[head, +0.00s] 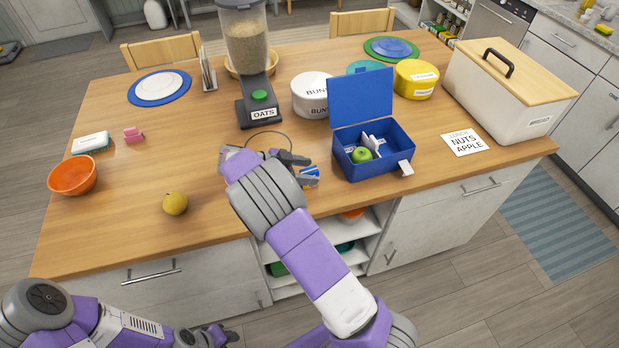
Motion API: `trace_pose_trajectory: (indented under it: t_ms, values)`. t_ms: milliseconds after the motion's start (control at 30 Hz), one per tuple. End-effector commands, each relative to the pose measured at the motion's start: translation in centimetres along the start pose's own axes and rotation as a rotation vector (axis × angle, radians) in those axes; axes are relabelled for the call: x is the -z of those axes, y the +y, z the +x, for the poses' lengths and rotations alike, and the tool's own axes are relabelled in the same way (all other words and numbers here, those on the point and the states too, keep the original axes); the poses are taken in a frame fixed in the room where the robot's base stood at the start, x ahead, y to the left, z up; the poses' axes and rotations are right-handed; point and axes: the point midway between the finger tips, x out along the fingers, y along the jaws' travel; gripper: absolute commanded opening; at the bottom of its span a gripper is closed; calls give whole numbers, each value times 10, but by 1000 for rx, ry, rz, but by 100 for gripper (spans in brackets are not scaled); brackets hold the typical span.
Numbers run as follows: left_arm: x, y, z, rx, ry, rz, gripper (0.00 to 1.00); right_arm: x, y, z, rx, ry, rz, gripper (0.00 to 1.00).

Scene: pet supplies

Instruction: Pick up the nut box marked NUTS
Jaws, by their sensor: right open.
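A small blue box (310,172) with a pale and yellowish part lies near the front edge of the wooden table, left of the open blue lunch box (346,113). Its marking cannot be read, so I cannot tell for sure that it is the NUTS box. My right gripper (300,168) is open, low over the table at the small box, and hides part of it. I cannot tell whether the fingers touch it. My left gripper (226,336) shows only partly, low in front of the cabinets and away from the box.
The lunch box holds a green apple (361,154) and a pale item. A card (464,144) reading LUNCH, NUTS, APPLE lies to its right. An OATS dispenser (246,60) stands behind my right gripper. A yellow fruit (175,203) and orange bowl (73,175) are at left.

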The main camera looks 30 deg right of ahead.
Motion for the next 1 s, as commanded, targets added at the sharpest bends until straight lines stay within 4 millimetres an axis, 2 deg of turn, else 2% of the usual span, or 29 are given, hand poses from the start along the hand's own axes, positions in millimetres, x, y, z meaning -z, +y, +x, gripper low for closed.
trace_pose_trajectory:
  t_ms: [100, 133, 500, 767, 867, 1000]
  values:
    - [0, 0, 0, 0, 0, 0, 38, 0, 0, -1, 1, 0, 0, 62]
    - [0, 0, 0, 0, 0, 0, 38, 0, 0, -1, 1, 0, 0, 58]
    - [0, 0, 0, 0, 0, 0, 38, 0, 0, -1, 0, 0, -1, 2]
    - [0, 0, -1, 0, 0, 0, 38, 3, 0, -3, 1, 0, 0, 2]
    - [0, 1, -3, 0, 0, 0, 38, 13, 0, -9, 2, -1, 2, 2]
    - [0, 3, -7, 0, 0, 0, 38, 38, 0, -22, 2, -2, 4, 2]
